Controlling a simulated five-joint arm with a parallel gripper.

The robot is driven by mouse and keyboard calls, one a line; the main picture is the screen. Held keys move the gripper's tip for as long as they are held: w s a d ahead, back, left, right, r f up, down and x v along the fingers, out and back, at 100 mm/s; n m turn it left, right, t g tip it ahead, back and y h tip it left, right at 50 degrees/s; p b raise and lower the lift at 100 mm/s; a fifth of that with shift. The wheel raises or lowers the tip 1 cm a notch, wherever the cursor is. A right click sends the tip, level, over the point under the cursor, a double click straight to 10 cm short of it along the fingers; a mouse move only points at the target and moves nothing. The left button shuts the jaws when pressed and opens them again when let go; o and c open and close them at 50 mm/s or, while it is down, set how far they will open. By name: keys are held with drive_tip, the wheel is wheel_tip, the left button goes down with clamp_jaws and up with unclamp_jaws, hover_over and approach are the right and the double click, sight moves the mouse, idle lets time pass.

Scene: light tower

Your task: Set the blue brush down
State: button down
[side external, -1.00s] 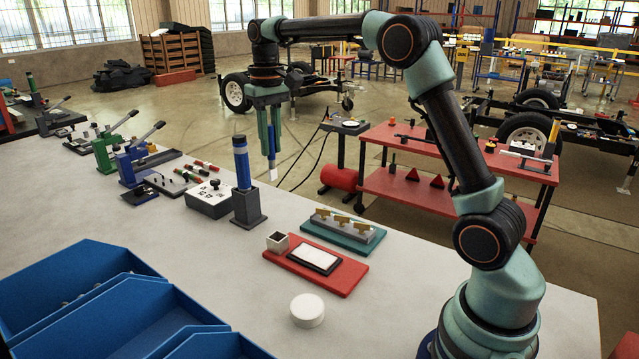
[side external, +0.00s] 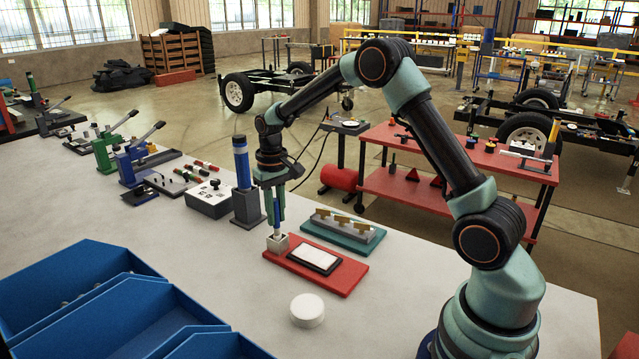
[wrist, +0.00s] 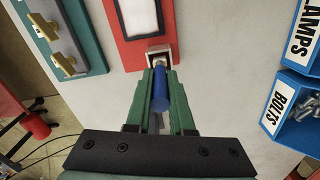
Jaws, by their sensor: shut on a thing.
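My gripper (side external: 276,216) is shut on the blue brush (side external: 277,213), which is held upright with its pale lower end down. The brush's lower end is at the small square metal cup (side external: 277,244) on the left end of the red board (side external: 340,277). I cannot tell how deep inside the cup it is. In the wrist view the blue brush (wrist: 160,92) lies between the green fingers of my gripper (wrist: 160,82), and the cup (wrist: 159,54) shows just beyond the fingertips.
A white pad in a dark frame (side external: 315,259) lies on the red board. A teal base with a grey rail (side external: 343,228) is behind it. A grey stand with a blue cylinder (side external: 243,180) is close left. A white disc (side external: 307,310) and blue bins (side external: 120,310) are in front.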

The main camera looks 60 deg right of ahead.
drive_tip(key=shift+f, duration=0.75)
drive_tip(key=shift+f, duration=0.1)
drive_tip(key=c, duration=0.8)
unclamp_jaws()
